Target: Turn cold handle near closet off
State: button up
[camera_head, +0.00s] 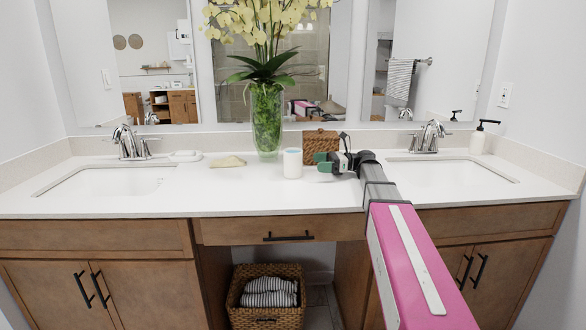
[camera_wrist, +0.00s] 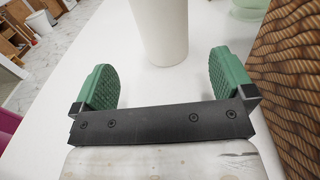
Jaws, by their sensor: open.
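Two chrome faucets stand behind the sinks in the head view: the left faucet (camera_head: 129,143) and the right faucet (camera_head: 430,137). Each has small lever handles beside its spout. I cannot tell which faucet is near the closet or how its cold handle is turned. My gripper (camera_head: 322,162) reaches over the counter between the two sinks, apart from both faucets. In the wrist view my gripper (camera_wrist: 162,62) has its green fingers wide apart with nothing held. A white cup (camera_wrist: 160,32) stands just beyond the fingers; it also shows in the head view (camera_head: 292,163). No faucet shows in the wrist view.
A glass vase of yellow flowers (camera_head: 267,122) and a woven box (camera_head: 320,141) stand behind my gripper. The left sink (camera_head: 105,182) and right sink (camera_head: 455,171) are empty. A soap dispenser (camera_head: 478,141) stands right of the right faucet. Mirrors line the wall.

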aim_at(292, 150)
jog(key=a, duration=0.5)
jog(key=shift+s, duration=0.25)
jog(key=a, duration=0.5)
jog(key=shift+a+r, duration=0.3)
jog(key=shift+a, duration=0.05)
jog(key=c, duration=1.4)
jog(key=shift+r, duration=0.15)
jog(key=shift+r, duration=1.75)
jog(key=shift+s+r, duration=0.1)
jog(key=shift+r, duration=0.1)
jog(key=s+a+r, duration=0.6)
jog(key=s+a, duration=0.1)
jog(key=s, duration=0.1)
jog(key=shift+s+a+r, duration=0.15)
jog(key=shift+a+r, duration=0.2)
